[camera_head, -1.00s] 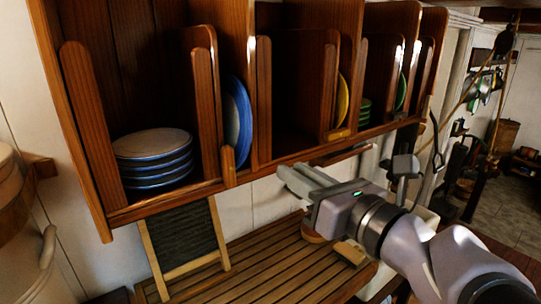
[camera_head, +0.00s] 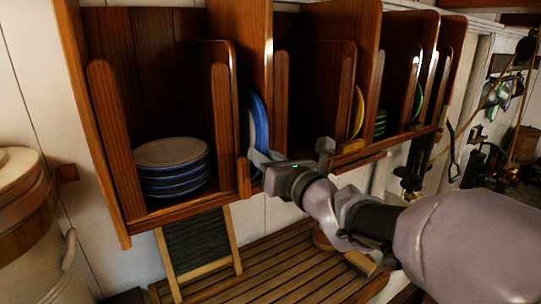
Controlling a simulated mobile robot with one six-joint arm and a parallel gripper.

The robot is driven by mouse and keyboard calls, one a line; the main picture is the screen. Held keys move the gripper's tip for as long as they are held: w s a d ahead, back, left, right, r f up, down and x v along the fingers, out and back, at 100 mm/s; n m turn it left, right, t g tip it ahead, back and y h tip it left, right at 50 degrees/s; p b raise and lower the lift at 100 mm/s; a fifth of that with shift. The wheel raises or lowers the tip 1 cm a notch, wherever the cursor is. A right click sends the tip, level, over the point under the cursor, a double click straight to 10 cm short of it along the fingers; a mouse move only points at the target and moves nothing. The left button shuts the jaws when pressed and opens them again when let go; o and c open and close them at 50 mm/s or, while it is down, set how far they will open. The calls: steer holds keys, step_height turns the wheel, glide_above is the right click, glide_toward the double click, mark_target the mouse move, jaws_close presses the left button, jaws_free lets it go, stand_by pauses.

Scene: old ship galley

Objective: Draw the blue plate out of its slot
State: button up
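The blue plate (camera_head: 260,120) stands on edge in a narrow slot of the wooden rack, just right of the stack of plates. Its blue rim faces out, and its lower front is partly hidden by my gripper. My gripper (camera_head: 262,160) is at the mouth of this slot, with its fingertips right by the plate's lower front edge. I cannot tell whether the fingers touch the plate or pass around its rim, or how far apart they are.
Blue-rimmed plates lie stacked (camera_head: 172,168) in the left bay. Wooden dividers (camera_head: 222,120) flank the slot. A yellow plate (camera_head: 357,112) and green plates (camera_head: 380,123) stand farther right. A slatted wooden counter (camera_head: 285,265) lies below, with a dark framed board (camera_head: 196,243) leaning at its left.

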jaws_close()
stand_by(1.3)
